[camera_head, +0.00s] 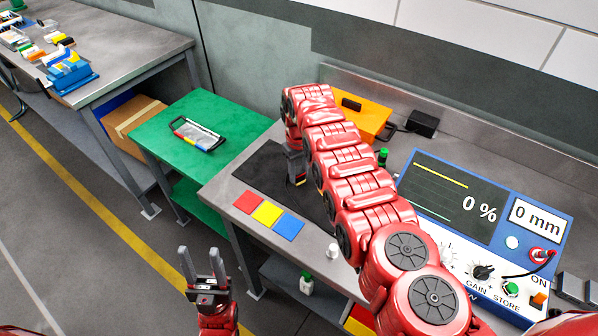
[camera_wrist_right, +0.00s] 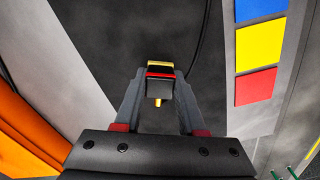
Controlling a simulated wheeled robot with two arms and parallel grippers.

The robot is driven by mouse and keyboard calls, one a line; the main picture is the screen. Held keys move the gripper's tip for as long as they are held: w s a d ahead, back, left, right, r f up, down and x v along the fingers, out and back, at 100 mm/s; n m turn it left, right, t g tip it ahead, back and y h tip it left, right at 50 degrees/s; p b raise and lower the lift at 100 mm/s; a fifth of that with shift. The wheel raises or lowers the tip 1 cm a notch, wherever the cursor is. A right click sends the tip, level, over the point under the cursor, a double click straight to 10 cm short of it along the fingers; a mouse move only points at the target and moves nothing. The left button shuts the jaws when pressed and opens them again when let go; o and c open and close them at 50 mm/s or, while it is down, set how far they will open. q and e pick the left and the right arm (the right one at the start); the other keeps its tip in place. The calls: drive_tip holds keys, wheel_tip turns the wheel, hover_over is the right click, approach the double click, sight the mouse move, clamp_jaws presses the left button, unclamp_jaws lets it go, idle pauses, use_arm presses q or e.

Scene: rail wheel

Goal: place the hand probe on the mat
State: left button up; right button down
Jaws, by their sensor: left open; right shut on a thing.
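The hand probe (camera_wrist_right: 160,72) is a small dark block with yellow and red bands, between the fingertips of my right gripper (camera_wrist_right: 159,88) in the right wrist view. In the head view my right gripper (camera_head: 296,168) is shut on it over the dark mat (camera_head: 262,165), and my arm hides part of the mat. The mat also shows in the right wrist view (camera_wrist_right: 125,35). I cannot tell whether the probe touches the mat. My left gripper (camera_head: 199,256) is open and empty, low in front of the bench and away from the mat.
Red, yellow and blue squares (camera_head: 267,213) lie along the mat's front edge. An orange box (camera_head: 362,118) stands behind my right arm. The blue instrument (camera_head: 480,225) reads 0 % and 0 mm.

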sight(299, 170)
drive_tip(key=shift+f, duration=0.15)
drive_tip(key=c, duration=0.5)
unclamp_jaws()
drive_tip(key=shift+r+p, duration=0.3)
drive_tip(key=shift+r, duration=0.5)
wheel_tip(299, 170, up, 2)
drive_tip(key=shift+w+r+p, duration=0.1)
drive_tip(key=shift+r+p, duration=0.15)
drive_tip(key=shift+p, duration=0.15)
wheel_tip(299, 170, up, 8)
drive_tip(key=b, duration=0.3)
drive_tip(key=shift+r, duration=0.15)
